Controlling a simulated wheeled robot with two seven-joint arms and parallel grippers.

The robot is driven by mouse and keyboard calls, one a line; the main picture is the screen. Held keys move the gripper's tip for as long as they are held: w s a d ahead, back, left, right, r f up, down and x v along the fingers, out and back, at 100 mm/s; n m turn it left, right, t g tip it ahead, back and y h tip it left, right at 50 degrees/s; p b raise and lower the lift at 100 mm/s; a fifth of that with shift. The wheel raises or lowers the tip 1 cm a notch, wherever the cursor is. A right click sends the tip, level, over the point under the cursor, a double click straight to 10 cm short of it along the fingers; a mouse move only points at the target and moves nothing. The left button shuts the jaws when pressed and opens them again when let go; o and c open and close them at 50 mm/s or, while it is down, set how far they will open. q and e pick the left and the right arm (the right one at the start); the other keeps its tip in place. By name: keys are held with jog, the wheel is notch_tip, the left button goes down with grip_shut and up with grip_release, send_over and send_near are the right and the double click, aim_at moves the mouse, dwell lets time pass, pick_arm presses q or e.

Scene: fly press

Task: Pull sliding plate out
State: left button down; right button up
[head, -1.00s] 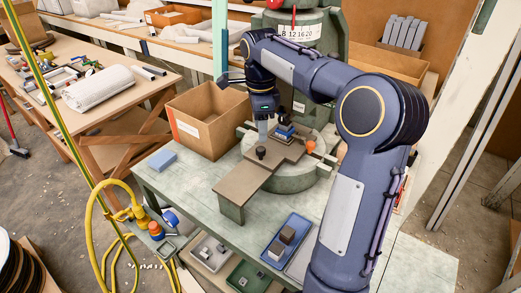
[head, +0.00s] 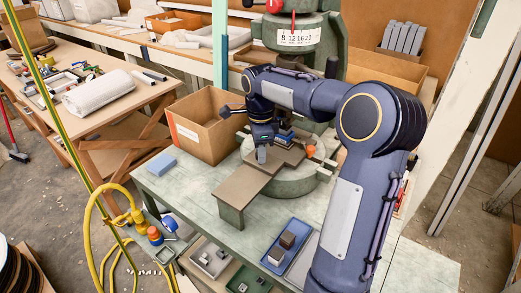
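The brown sliding plate (head: 288,156) lies on the round base of the green press. A small blue piece (head: 284,137) sits on its far part. A brown-topped support (head: 243,187) reaches from the plate toward the front left. My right gripper (head: 262,154) points down at the plate's near end, where its fingers cover the dark knob. Whether they are shut on the knob is too small to tell. My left gripper is out of view.
An open cardboard box (head: 206,132) stands left of the press, close to my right wrist. An orange ball (head: 310,151) is at the plate's right. A blue block (head: 160,164) lies on the left of the green bench, and a blue tray (head: 286,243) lies at the front.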

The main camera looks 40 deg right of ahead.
grip_shut()
jog(key=shift+a, duration=0.1)
